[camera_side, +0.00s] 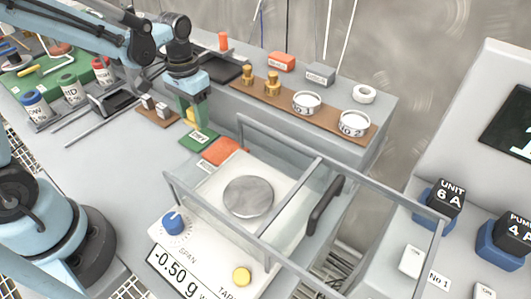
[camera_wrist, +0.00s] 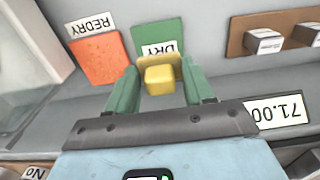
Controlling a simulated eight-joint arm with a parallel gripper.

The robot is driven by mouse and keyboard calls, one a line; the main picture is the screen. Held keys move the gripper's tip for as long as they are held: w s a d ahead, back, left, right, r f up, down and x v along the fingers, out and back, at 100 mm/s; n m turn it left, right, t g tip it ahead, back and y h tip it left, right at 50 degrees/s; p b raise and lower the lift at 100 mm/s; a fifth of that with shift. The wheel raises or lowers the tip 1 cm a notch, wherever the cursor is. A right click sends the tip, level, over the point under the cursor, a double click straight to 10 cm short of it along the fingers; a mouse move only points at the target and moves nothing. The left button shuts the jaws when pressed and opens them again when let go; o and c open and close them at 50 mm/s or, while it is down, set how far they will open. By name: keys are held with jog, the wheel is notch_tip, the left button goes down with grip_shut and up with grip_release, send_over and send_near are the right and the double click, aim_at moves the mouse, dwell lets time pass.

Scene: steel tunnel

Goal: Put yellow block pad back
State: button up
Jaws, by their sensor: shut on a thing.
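A brown board (camera_side: 146,113) with small labelled light blocks (camera_side: 162,109) stands to the left; the board also shows in the wrist view (camera_wrist: 237,45).
An orange card (camera_side: 224,151) marked REDRY lies next to the green one. The clear-walled balance (camera_side: 248,197) reads -0.50 g at front. A raised shelf (camera_side: 385,105) holds brass weights (camera_side: 272,83) and round dishes (camera_side: 306,102). Labelled bottles (camera_side: 71,90) stand left.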

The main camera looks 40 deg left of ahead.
jog(key=shift+f, duration=2)
jog(key=shift+f, duration=0.1)
jog(key=o, duration=1)
notch_tip(320, 180, up, 12)
jog(key=shift+r, duration=0.1)
jog(key=s, duration=0.1)
jog(key=t, duration=0.7)
send_near(196, 125)
jog(key=shift+w+d+r, duration=0.1)
jog(key=shift+d+r, duration=0.25)
jog(key=shift+r, duration=0.25)
jog(key=shift+w+d+r, duration=0.1)
jog(key=shift+d+r, duration=0.2)
jog(key=shift+r, duration=0.3)
